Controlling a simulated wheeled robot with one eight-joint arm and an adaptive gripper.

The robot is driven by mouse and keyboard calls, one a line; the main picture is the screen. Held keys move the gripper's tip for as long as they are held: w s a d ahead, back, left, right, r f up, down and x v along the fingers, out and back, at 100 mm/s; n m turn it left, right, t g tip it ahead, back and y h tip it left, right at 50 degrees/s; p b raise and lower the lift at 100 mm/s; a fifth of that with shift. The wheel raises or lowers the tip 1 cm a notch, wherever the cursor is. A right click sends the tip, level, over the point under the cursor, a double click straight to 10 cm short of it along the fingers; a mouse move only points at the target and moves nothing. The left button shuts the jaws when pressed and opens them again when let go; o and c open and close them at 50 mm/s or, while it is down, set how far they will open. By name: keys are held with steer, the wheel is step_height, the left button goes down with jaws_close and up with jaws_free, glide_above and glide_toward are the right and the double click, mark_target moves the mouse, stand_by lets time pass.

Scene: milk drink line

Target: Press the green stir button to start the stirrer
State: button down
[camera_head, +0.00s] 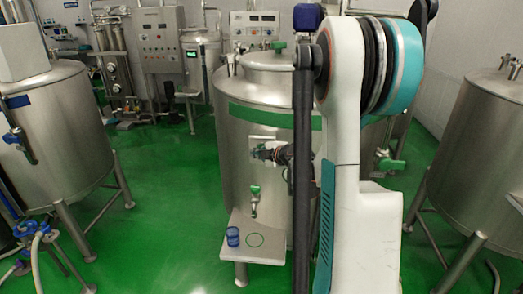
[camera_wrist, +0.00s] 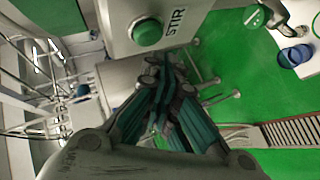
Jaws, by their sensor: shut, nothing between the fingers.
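The green stir button (camera_wrist: 148,32) is a round cap on a pale panel (camera_wrist: 195,22) marked STIR, at the top of the wrist view. My gripper (camera_wrist: 165,68) is shut and empty, its fingertips just below the button in that view. I cannot tell whether they touch the panel; the button's face looks uncovered. In the head view my gripper (camera_head: 262,153) is at the small panel on the front of the steel tank (camera_head: 235,170) with the green band. The button is not clearly seen there.
A green-handled tap (camera_head: 254,190) hangs below the panel. A blue cup (camera_head: 233,237) stands on the small shelf (camera_head: 275,257) under it, beside a green ring mark. Steel tanks stand left (camera_head: 62,125) and right (camera_head: 480,150). Green floor is open at left.

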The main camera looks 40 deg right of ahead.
steer(key=shift+w+d, duration=0.1)
steer(key=shift+w+d, duration=0.2)
steer(key=shift+d, duration=0.05)
steer(key=shift+w+d+b, duration=0.3)
steer(key=shift+d+b, duration=0.05)
steer(key=shift+b, duration=0.05)
stand_by(0.8)
steer(key=shift+s+a, duration=0.6)
steer(key=shift+a, duration=0.1)
steer(key=shift+a, duration=0.1)
steer(key=s+a+b, duration=0.1)
steer(key=s+a, duration=0.3)
steer(key=shift+a, duration=0.2)
stand_by(0.4)
stand_by(0.4)
